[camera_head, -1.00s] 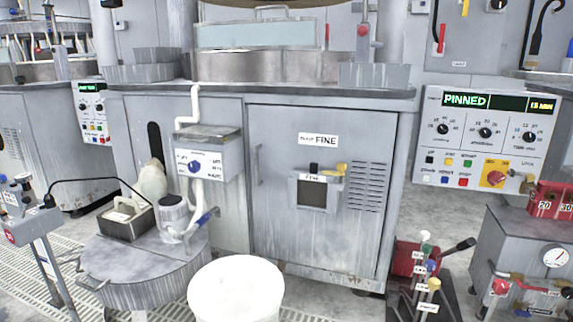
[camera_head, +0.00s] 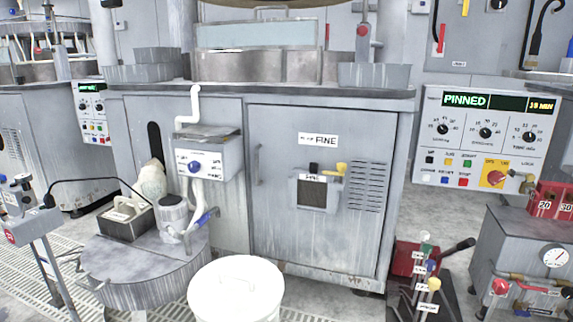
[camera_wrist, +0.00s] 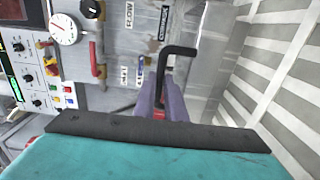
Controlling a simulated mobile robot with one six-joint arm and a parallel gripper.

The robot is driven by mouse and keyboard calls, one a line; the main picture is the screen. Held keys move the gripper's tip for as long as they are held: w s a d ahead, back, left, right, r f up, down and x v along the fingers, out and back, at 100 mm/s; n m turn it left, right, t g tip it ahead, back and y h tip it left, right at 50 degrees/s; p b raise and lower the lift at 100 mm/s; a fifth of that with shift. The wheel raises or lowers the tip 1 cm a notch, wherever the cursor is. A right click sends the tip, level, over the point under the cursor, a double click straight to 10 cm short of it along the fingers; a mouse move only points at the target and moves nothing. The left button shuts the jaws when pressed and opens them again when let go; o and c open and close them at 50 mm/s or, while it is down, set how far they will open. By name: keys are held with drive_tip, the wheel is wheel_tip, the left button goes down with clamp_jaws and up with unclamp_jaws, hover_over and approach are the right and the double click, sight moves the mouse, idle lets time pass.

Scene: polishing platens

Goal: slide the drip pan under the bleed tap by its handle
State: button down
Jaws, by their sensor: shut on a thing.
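In the wrist view, my gripper (camera_wrist: 165,95) shows two purple-grey fingers closed around the lower part of a black bent handle (camera_wrist: 178,50). The handle rises past the fingertips and turns to the right at its top. A small red part shows low between the fingers. I cannot make out the pan itself or whether this handle belongs to it. A teal slab with a black edge strip (camera_wrist: 150,130) fills the bottom of the wrist view; I cannot tell what it is. I cannot pick out the bleed tap for sure. My gripper is not in the head view.
In the wrist view, a grey cabinet front with a gauge (camera_wrist: 65,28) and a red handle (camera_wrist: 97,58) is near the fingers. Slatted pale floor lies at right. In the head view, a white bucket (camera_head: 236,290) and a lever stand (camera_head: 425,275) stand on the floor.

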drive_tip(key=shift+x, duration=2.05)
drive_tip(key=shift+w+a, duration=0.1)
drive_tip(key=shift+w, duration=0.15)
drive_tip(key=shift+w, duration=0.6)
drive_tip(key=c, duration=1.7)
unclamp_jaws()
drive_tip(key=shift+c, duration=0.2)
drive_tip(key=shift+s, duration=0.2)
